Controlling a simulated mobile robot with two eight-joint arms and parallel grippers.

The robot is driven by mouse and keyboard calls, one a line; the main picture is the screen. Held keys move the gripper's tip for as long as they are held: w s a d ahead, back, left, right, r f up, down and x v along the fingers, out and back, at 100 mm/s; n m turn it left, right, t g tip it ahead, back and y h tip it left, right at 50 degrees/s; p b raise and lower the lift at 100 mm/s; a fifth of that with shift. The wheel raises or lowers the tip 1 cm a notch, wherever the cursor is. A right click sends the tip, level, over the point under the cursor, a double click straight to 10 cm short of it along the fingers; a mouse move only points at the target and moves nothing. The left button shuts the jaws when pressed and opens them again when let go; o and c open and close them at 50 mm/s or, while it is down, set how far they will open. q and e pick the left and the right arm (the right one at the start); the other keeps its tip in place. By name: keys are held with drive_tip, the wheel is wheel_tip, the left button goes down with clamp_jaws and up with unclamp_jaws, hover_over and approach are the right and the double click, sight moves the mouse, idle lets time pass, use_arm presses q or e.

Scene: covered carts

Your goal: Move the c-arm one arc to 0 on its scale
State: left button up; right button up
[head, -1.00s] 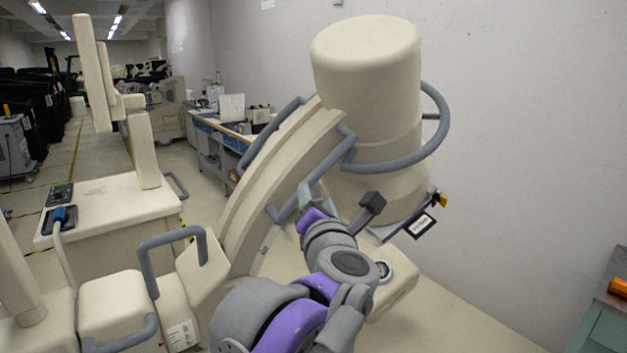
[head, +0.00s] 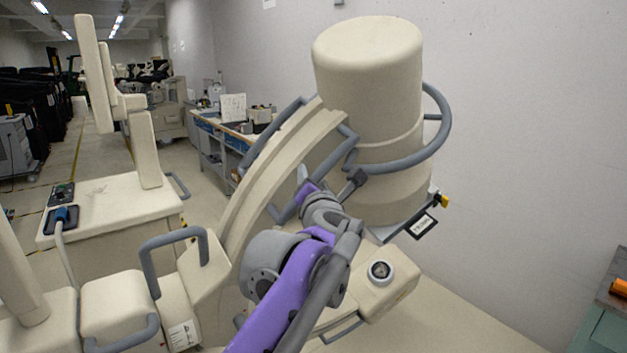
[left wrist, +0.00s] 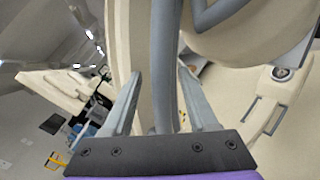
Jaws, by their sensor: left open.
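The c-arm's cream curved arc (head: 262,180) rises from lower left to upper right in the head view, with a large cream cylinder (head: 368,90) at its upper end. Grey tube handles (head: 286,214) run along the arc. My left gripper (head: 303,178) is at the inner side of the arc, near the grey handle. In the left wrist view, the two fingers of my left gripper (left wrist: 160,95) are apart, with a grey handle bar (left wrist: 163,60) between them. I cannot tell whether they touch it. The scale is not readable. My right gripper is not in view.
A cream box with a round dial (head: 381,271) sits below the cylinder. A grey loop handle (head: 172,241) stands on the base at left. A monitor cart (head: 110,215) is further left. The wall is behind at right.

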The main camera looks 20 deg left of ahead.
use_arm(q)
drive_tip(key=shift+w, duration=0.1)
clamp_jaws()
idle(0.3)
idle(1.2)
